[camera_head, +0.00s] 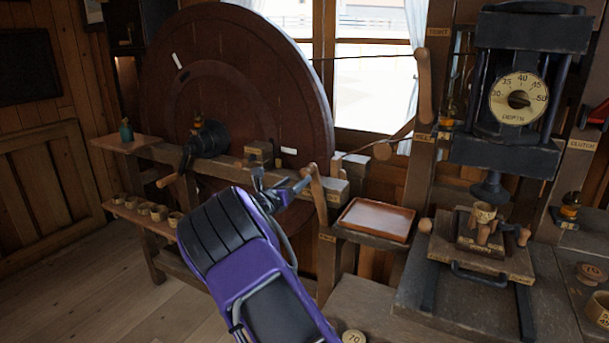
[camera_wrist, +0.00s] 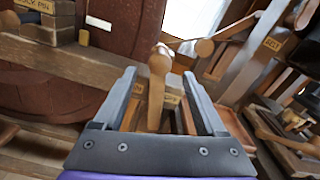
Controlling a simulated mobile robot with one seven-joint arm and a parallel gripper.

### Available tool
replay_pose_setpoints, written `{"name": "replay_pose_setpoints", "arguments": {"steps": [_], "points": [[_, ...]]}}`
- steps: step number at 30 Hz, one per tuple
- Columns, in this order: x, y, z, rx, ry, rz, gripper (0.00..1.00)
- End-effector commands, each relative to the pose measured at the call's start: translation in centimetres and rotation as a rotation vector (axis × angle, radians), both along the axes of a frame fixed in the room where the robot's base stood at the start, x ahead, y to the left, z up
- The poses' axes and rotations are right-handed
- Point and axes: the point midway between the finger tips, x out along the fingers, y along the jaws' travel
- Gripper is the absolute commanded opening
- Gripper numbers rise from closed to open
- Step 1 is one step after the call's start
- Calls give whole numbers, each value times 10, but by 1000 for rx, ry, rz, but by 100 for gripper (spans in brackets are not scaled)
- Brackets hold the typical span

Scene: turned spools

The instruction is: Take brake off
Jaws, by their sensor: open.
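A wooden lever (camera_head: 318,195) with a rounded knob stands upright on the bench beside the big wheel. A small label below it is too small to read, so I cannot confirm it is the brake. In the wrist view the lever (camera_wrist: 157,90) stands between my two fingers, its knob at about fingertip height. My gripper (camera_head: 282,181) is open, and it also shows in the wrist view (camera_wrist: 159,76). I see no clear contact between fingers and lever. The large dark red wheel (camera_head: 240,75) stands behind; the lever's foot is partly hidden in the wrist view.
A reddish tray (camera_head: 376,220) lies just right of the lever. A BELT lever (camera_head: 395,138) and a press with a depth dial (camera_head: 518,99) stand further right. A crank (camera_head: 180,165) and a shelf of wooden rings (camera_head: 142,208) are at the left. The floor at lower left is clear.

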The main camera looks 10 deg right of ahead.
Motion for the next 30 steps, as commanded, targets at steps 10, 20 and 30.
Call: {"name": "replay_pose_setpoints", "arguments": {"steps": [10,20,30], "points": [[44,-32,0,0,0,0,74],[50,-36,0,1,-1,0,74],[50,-36,0,1,-1,0,30]]}}
